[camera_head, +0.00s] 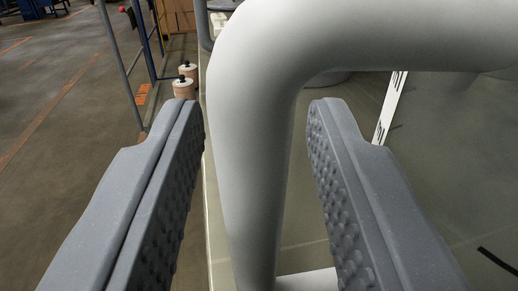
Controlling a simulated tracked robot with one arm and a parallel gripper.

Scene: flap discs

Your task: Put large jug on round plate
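A thick, smooth, pale grey bent bar, which looks like the handle of the large jug (250,130), fills the middle of the head view and runs off to the upper right. The rest of the jug's body is not clearly in view. My gripper (255,112) is open, with one ridged grey finger on each side of the upright part of the handle. A narrow gap shows between each fingertip and the handle. The round plate cannot be made out.
A grey-green table top (440,170) lies below on the right, with a white strip (390,108) on it. The table's left edge runs beside the left finger.

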